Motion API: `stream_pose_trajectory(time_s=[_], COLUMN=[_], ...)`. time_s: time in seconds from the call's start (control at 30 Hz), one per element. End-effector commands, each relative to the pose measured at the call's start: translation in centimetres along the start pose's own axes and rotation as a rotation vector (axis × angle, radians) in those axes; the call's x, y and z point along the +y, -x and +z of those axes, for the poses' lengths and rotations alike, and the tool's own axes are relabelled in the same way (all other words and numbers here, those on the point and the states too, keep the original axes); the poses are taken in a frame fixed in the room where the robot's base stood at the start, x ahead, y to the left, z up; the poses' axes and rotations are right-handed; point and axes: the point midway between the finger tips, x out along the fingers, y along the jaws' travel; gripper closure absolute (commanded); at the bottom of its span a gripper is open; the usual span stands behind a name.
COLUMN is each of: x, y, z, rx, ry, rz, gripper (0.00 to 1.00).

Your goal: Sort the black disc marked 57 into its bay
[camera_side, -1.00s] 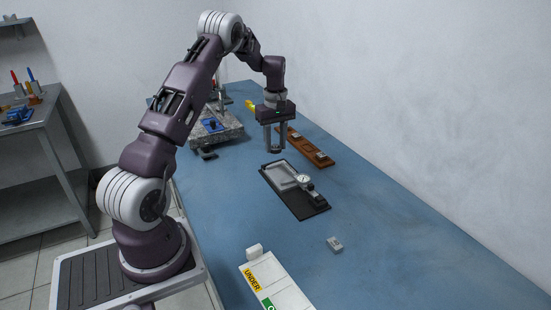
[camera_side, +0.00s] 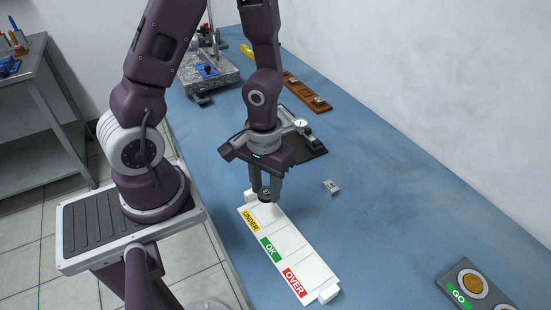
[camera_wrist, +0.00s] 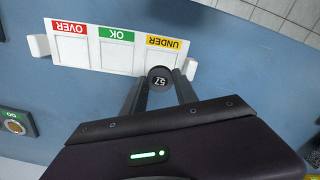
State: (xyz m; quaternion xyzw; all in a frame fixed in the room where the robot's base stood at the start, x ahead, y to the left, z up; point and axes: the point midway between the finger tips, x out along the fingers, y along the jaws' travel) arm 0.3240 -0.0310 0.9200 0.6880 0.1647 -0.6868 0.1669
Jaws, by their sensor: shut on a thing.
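My gripper (camera_side: 266,196) is shut on the black disc (camera_side: 266,192), which is small and dark between the fingertips. In the wrist view the disc (camera_wrist: 160,79) shows its white 57 face on, between the two fingers. The white sorting tray (camera_side: 292,243) has three bays labelled UNDER in yellow, OK in green and OVER in red. My gripper and the disc are over the UNDER end of the tray. In the wrist view the disc covers part of the UNDER bay (camera_wrist: 153,59). I cannot tell how high above the tray the disc is.
A small light block (camera_side: 331,187) lies on the blue bench right of the tray. A box with a GO button (camera_side: 472,283) stands at the lower right. Behind my gripper are a dial gauge (camera_side: 300,124) on a black plate and a wooden rack (camera_side: 308,93).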

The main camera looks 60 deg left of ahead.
Motion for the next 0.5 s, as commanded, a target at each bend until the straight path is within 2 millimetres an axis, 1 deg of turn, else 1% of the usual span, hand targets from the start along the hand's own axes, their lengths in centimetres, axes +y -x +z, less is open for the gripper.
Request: stream_pose_trajectory(time_s=[0.07,0.37,0.5], x=[0.0,0.0,0.1], y=[0.0,0.1,-0.9], z=[0.3,0.3,0.4], rx=[0.0,-0.002,-0.006], ry=[-0.009,-0.005,-0.008], rz=[0.0,0.002,0.002], gripper=[1.0,1.0,1.0])
